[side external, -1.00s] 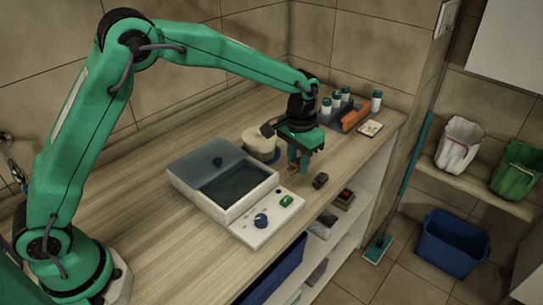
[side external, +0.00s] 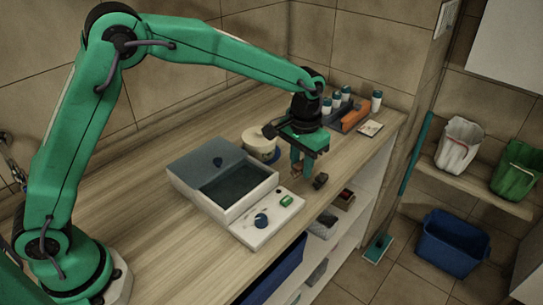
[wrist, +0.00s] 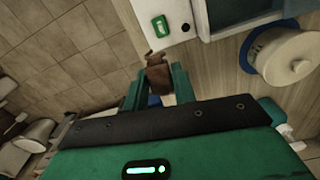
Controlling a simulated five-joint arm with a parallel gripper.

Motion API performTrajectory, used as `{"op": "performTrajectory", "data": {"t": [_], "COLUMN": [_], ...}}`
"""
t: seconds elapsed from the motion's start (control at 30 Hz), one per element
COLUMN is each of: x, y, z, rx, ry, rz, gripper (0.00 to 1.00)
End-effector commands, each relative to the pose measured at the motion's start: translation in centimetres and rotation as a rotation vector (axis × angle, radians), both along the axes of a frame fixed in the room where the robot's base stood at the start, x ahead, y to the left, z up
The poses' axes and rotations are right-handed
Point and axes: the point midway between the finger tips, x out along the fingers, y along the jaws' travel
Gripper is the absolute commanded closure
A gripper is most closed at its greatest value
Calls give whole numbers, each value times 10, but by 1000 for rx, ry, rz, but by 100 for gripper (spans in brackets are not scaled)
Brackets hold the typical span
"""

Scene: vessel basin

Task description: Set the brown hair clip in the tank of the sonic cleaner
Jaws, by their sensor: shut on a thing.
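The brown hair clip (wrist: 158,76) shows between my green fingertips in the wrist view. It is small and partly hidden by my gripper (side external: 302,170) in the side view. My gripper is shut on it, low over the counter to the right of the sonic cleaner (side external: 232,216). The cleaner is a white box with a dark open tank (side external: 238,186), a raised grey lid (side external: 205,160), a blue knob and a green switch. In the wrist view, the green switch (wrist: 160,27) lies just beyond the clip. How far the clip is above the counter is hard to tell.
A pale round tub (side external: 260,147) stands behind the cleaner. A tray (side external: 338,123) with white bottles and an orange item is at the back right. The counter's front edge is near.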

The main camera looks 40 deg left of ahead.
Motion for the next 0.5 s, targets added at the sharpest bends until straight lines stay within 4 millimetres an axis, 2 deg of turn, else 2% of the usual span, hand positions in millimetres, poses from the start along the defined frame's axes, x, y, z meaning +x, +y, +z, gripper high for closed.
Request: {"op": "performTrajectory", "data": {"t": [0.27,0.5], "x": [-14,-50], "y": [1,6], "z": [7,20], "rx": [0,-1], "ry": [-2,-2], "rz": [9,33], "gripper": [95,95]}}
